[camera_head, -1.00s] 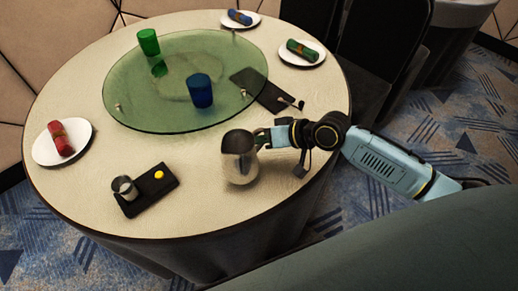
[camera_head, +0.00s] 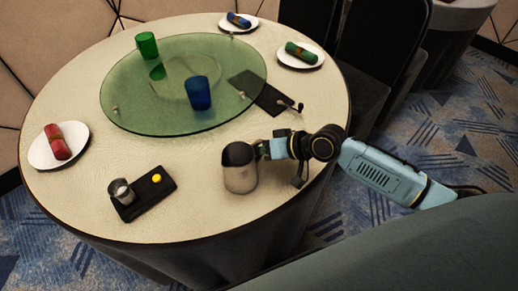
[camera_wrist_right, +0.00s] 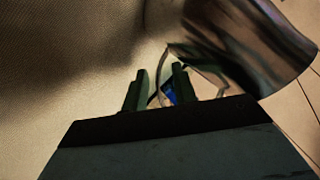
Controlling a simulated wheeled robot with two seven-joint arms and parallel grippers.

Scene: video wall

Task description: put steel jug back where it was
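The steel jug (camera_head: 240,180) is at the near right of the round table, on the left side of my right gripper (camera_head: 262,149). Its upper part looks dark, and its mouth is hard to make out. In the right wrist view the jug (camera_wrist_right: 255,40) fills the upper right corner, slanted in the picture. There the two dark fingers of my right gripper (camera_wrist_right: 156,88) stand with the thin handle (camera_wrist_right: 155,82) between them. I cannot tell whether the jug's base touches the table. My left gripper is not in view.
A black tray (camera_head: 130,212) with a small metal cup (camera_head: 121,191) and a yellow ball (camera_head: 156,178) lies left of the jug. The glass turntable (camera_head: 150,115) carries green (camera_head: 147,44) and blue (camera_head: 199,93) cups. The tabletop (camera_head: 185,215) between tray and jug is clear.

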